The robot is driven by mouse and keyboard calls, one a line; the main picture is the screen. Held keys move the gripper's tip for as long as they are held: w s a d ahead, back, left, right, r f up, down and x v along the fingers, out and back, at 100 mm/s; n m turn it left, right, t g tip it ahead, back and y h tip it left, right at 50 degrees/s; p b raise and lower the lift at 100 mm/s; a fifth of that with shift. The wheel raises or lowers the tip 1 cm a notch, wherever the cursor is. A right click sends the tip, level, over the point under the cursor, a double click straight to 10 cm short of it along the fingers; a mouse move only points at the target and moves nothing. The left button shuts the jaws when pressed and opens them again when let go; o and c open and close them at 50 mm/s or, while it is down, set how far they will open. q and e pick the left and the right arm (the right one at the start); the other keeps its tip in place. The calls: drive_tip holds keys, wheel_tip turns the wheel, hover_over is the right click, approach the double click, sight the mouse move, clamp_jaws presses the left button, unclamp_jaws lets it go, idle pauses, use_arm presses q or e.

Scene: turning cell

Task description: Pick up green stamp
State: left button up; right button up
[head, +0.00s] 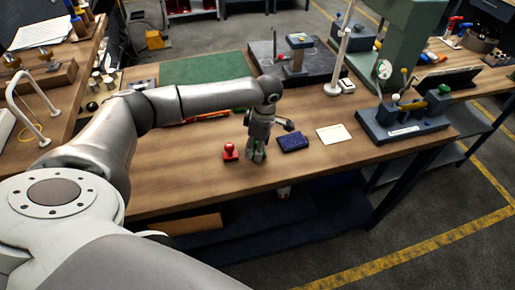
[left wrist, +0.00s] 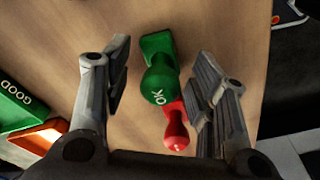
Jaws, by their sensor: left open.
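The green stamp (left wrist: 160,82), with "OK" on its round knob, stands on the wooden bench in the left wrist view. My left gripper (left wrist: 166,88) is open, with one finger on each side of the green stamp and visible gaps beside it. In the head view the left gripper (head: 257,154) points down near the bench's front edge and largely hides the green stamp. A red stamp (head: 230,150) stands just left of the gripper; a red knob (left wrist: 176,128) also shows close beside the green stamp in the left wrist view. My right gripper is not in view.
A dark blue pad (head: 293,142) and a white card (head: 333,133) lie right of the gripper. A grey fixture (head: 402,120) stands farther right. A green mat (head: 205,67) lies behind my forearm. A green "GOOD" label (left wrist: 20,105) shows at the left wrist view's left edge.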

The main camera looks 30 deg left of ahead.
use_arm(q)
drive_tip(key=c, duration=1.2)
drive_tip(key=shift+o, duration=0.2)
drive_tip(key=shift+r, duration=0.1)
drive_tip(key=shift+r+b, duration=0.3)
drive_tip(key=shift+b, duration=0.15)
wheel_tip(320, 180, up, 2)
drive_tip(key=shift+w+b, duration=0.1)
drive_tip(key=shift+b, duration=0.8)
drive_tip(key=s+r+b, duration=0.1)
drive_tip(key=s+r, duration=0.3)
drive_tip(key=shift+d+r+b, duration=0.4)
drive_tip(key=shift+d, duration=0.05)
drive_tip(key=s+r+b, duration=0.1)
drive_tip(key=s, duration=0.1)
drive_tip(key=s+d+r+b, duration=0.1)
drive_tip(key=s+r, duration=0.1)
drive_tip(key=s, duration=0.1)
drive_tip(key=s+d+r+b, duration=0.1)
drive_tip(key=s, duration=0.2)
drive_tip(key=shift+s+r, duration=0.25)
drive_tip(key=shift+r, duration=0.15)
clamp_jaws()
drive_tip(key=shift+s+d+r, duration=0.2)
drive_tip(key=shift+s+r, duration=0.15)
drive_tip(key=shift+s, duration=0.3)
